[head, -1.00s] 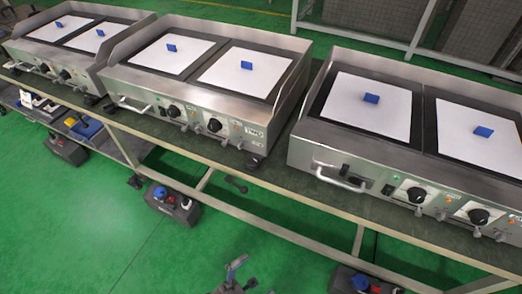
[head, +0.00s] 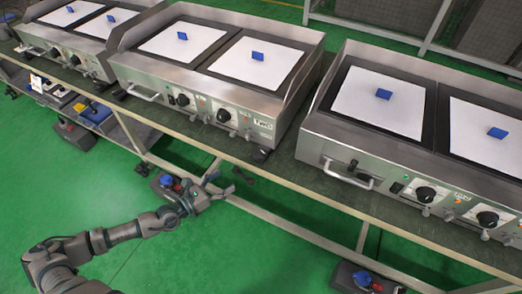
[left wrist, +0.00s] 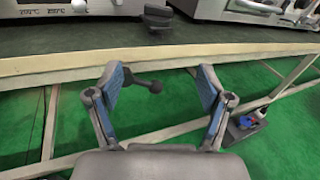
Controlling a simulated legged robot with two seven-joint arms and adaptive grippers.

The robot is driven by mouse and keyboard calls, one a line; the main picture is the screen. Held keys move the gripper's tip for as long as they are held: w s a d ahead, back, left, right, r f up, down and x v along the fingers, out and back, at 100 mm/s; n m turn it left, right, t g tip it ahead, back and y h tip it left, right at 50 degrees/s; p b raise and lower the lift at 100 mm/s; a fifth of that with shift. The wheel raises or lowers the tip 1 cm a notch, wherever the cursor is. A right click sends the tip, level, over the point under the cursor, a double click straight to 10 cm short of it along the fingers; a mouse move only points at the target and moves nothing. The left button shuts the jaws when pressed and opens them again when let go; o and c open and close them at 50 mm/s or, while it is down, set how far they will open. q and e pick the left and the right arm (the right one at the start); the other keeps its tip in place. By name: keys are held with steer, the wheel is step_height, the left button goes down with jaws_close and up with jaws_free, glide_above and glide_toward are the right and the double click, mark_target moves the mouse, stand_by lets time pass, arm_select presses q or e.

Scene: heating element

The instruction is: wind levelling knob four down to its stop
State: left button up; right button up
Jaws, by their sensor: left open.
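My left gripper (head: 222,181) reaches in from the lower left in the head view, below the front edge of the bench. It is open and empty. In the left wrist view its blue-padded fingers (left wrist: 161,80) stand wide apart. A dark knob on a short stalk (left wrist: 154,86) shows between and beyond the fingers, under the bench edge. A black foot (head: 260,154) sits at the front right corner of the griddle marked TWO (head: 205,90). No number four is readable. My right gripper is not in view.
The bench front rail (head: 330,200) runs above my left gripper. A lower frame bar (head: 290,230) is close to it. Dark boxes with blue tops stand below, one behind the gripper (head: 168,183), another at lower right (head: 362,277). Green floor is open at lower centre.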

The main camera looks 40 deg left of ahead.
mark_target(259, 152)
arm_select(q)
steer(key=shift+m, duration=0.7)
steer(key=w, duration=0.5)
steer(key=w+d+r, duration=0.1)
steer(key=w, duration=1.1)
steer(key=shift+d+r+p, duration=0.25)
steer(key=shift+d+p, duration=0.05)
steer(key=shift+d, duration=0.1)
steer(key=shift+w, duration=0.4)
